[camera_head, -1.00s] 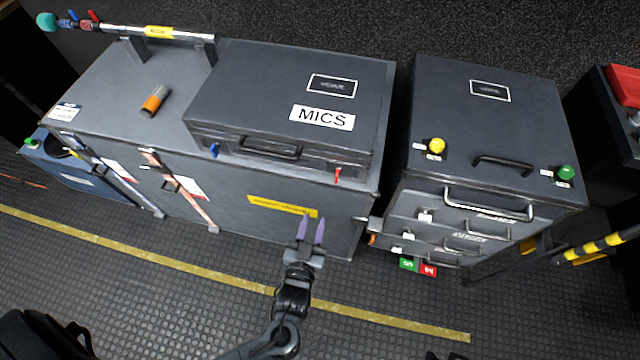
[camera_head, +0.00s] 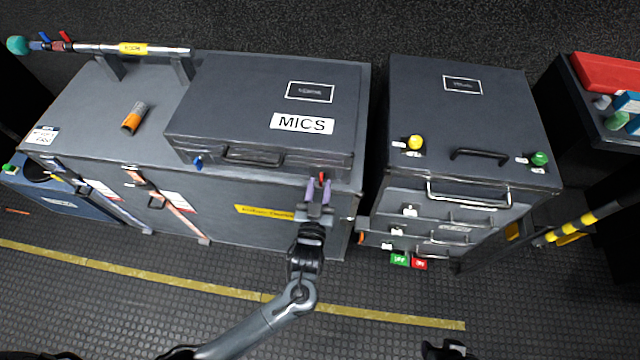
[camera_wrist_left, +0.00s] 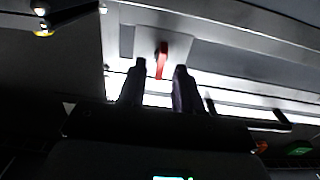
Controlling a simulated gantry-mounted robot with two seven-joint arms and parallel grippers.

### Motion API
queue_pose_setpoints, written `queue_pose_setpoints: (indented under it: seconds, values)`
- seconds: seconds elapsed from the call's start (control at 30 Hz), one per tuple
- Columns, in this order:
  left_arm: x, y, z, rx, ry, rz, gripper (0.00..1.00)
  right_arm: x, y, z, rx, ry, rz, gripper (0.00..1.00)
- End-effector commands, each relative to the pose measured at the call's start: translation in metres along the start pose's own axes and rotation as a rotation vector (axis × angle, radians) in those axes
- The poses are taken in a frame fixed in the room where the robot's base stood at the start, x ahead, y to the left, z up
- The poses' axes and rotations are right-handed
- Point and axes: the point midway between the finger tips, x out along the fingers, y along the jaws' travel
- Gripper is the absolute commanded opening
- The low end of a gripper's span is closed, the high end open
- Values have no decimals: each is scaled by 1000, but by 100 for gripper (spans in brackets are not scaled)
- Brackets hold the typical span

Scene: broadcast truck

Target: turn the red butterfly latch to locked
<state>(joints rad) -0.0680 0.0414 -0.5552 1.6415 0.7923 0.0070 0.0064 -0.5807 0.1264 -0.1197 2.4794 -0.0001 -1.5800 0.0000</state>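The red butterfly latch (camera_head: 322,175) is on the front of the dark MICS case (camera_head: 240,105), near its right end. It also shows in the left wrist view (camera_wrist_left: 161,60), hanging roughly vertical on a pale plate. My left gripper (camera_head: 319,186) is just in front of the latch with its purple fingers apart. In the left wrist view, the left gripper (camera_wrist_left: 159,72) has the latch between its fingertips in the picture, with gaps on both sides. I cannot tell how deep the fingers reach. A dark part at the bottom edge may be my right gripper (camera_head: 447,350).
A blue latch (camera_head: 198,162) and a black handle (camera_head: 252,156) are on the same case front. The case stands on a large grey trunk (camera_head: 90,140) with an orange-black cylinder (camera_head: 134,117). A drawer cabinet (camera_head: 460,115) stands to the right. The floor in front is clear.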

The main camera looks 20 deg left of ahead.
Motion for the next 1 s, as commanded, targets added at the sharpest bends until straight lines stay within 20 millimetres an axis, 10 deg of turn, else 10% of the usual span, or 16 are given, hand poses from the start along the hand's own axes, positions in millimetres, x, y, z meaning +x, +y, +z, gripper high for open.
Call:
queue_pose_setpoints:
  seconds: [0.5,0.73,1.0]
  values:
    - [15,0,0,0,-1,-1,34,2,-1,0,4,1,-4,40]
    - [15,0,0,0,-1,0,0,2,-2,0,8,2,-7,40]
    - [15,0,-1,11,-1,-1,0,0,-2,-1,9,3,-8,40]
